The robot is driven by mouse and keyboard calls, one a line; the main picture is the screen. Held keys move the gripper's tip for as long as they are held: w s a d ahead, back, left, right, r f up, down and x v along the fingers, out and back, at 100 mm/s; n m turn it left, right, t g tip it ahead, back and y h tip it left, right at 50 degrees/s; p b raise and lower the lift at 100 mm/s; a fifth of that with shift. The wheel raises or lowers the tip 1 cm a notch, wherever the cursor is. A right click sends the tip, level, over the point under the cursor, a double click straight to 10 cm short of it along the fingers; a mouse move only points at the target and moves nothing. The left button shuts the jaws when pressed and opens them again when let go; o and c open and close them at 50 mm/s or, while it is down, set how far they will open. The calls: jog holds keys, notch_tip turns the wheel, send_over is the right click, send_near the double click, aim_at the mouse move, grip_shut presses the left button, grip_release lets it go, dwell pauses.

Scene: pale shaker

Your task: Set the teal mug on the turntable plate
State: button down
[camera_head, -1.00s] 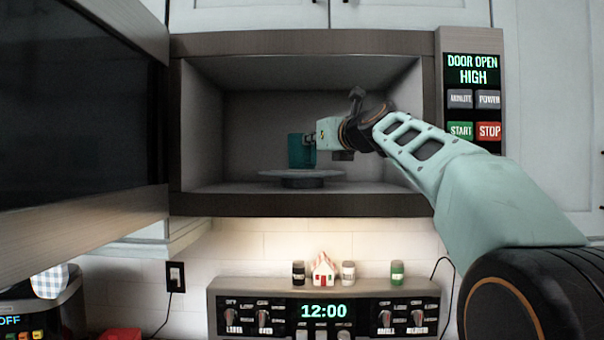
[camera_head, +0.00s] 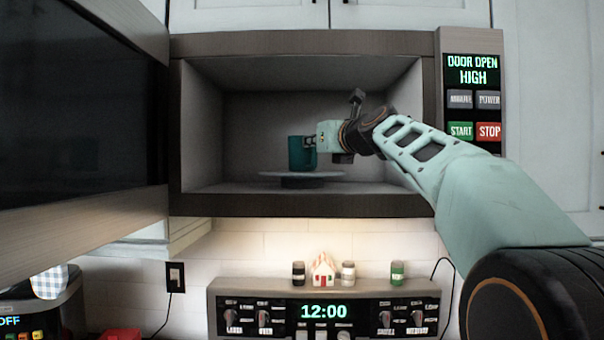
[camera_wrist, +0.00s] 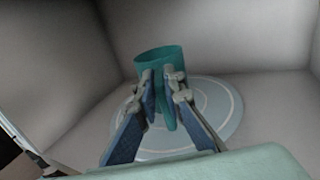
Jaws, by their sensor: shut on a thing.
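The teal mug (camera_head: 301,154) is upright inside the open microwave, over the turntable plate (camera_head: 302,175). In the head view its base is at or very near the plate; I cannot tell whether it touches. In the wrist view the mug (camera_wrist: 158,58) is beyond my fingers, with the round plate (camera_wrist: 228,104) around and below it. My gripper (camera_head: 314,141) reaches in from the right and is shut on the mug's near side. The fingers also show in the wrist view (camera_wrist: 165,88), with a teal part of the mug, likely the handle, between them.
The microwave's walls and lower rim (camera_head: 300,204) surround the arm and mug. The open door (camera_head: 80,120) swings out at the left. The control panel (camera_head: 473,100) is on the right. A stove panel with small jars (camera_head: 298,272) stands below.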

jog(key=shift+f, duration=0.1)
dwell(0.7)
jog(key=c, duration=2)
grip_release()
jog(key=shift+o, duration=0.5)
jog(key=shift+f, duration=0.15)
jog(key=o, duration=0.5)
jog(key=shift+s, duration=0.1)
jog(key=b+v, duration=0.3)
jog(key=v, duration=0.4)
